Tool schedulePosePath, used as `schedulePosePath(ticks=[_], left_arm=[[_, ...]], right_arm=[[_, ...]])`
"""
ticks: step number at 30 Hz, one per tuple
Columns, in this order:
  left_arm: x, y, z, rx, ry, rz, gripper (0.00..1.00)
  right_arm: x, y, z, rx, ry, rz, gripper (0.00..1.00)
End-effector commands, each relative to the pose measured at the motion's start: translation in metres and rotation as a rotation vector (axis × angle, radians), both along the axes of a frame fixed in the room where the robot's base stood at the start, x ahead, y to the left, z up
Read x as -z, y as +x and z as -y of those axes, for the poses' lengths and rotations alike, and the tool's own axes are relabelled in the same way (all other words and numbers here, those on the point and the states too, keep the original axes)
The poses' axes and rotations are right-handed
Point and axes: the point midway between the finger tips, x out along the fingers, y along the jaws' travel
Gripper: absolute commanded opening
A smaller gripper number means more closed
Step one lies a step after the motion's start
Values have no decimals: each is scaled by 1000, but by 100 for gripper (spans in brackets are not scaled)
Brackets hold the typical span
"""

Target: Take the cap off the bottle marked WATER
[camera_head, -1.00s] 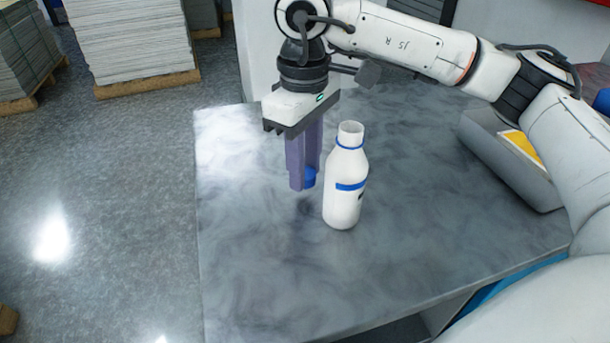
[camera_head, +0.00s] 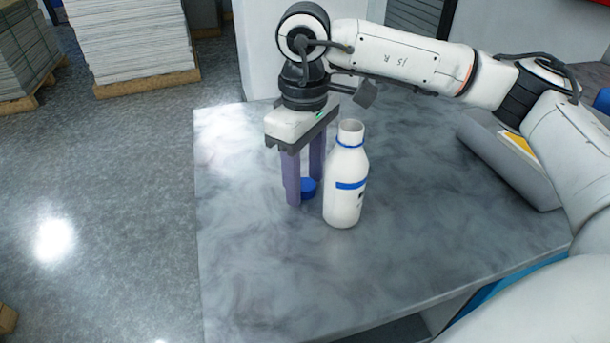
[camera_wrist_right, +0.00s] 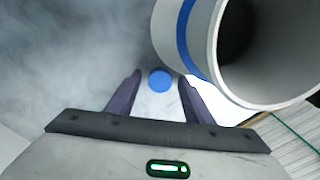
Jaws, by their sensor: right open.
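A white bottle (camera_head: 345,192) with a blue band and a blue neck ring stands upright on the table. Its mouth is uncovered; in the right wrist view the open bottle neck (camera_wrist_right: 235,50) shows large at the upper right. The blue cap (camera_head: 308,187) is at table level, just left of the bottle, and also shows in the right wrist view (camera_wrist_right: 160,81). My right gripper (camera_head: 302,190) points down over the cap, open, with a finger on either side and apart from it. The label's writing is too small to read. My left gripper is not in view.
The grey marbled table (camera_head: 250,270) is clear in front and to the left. A grey bin (camera_head: 510,160) with something yellow stands on the right side. Stacked sheets on pallets (camera_head: 130,50) stand on the floor behind.

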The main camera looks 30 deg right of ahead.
Motion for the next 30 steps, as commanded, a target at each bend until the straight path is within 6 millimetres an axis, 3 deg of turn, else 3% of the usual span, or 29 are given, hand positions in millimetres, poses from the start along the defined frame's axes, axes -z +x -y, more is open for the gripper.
schedulePosePath(ticks=[5,18,30], left_arm=[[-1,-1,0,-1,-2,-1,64],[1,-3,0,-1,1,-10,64],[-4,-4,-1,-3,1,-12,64]], right_arm=[[-21,1,-1,0,1,5,47],[-110,1,-1,-1,0,2,47],[-129,1,-1,-1,0,1,47]])
